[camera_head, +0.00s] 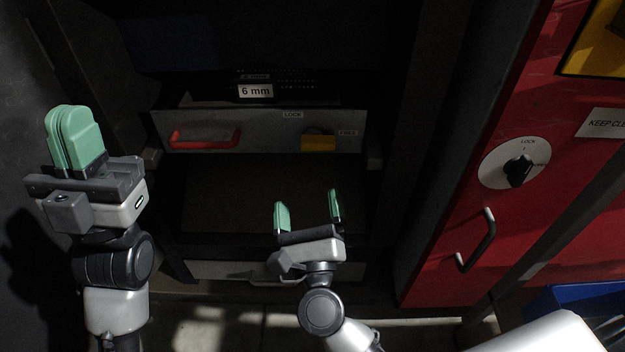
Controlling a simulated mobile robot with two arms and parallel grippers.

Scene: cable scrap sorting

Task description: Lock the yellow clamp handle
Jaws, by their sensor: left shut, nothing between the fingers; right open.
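The yellow clamp handle (318,142) is a small yellow block on the right of the grey drawer front (262,133). A LOCK label sits up and left of it, and a second label, too small to read surely, is at its right. My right gripper (308,208) is open and empty, below the clamp handle in the picture and apart from it. My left gripper (74,138) is shut and empty, raised at the far left, away from the drawer.
A red cabinet (470,220) at the right carries a black LOCK knob (519,170) and a bar handle (478,241). Dark posts flank the drawer. A blue bin (575,298) is at lower right.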

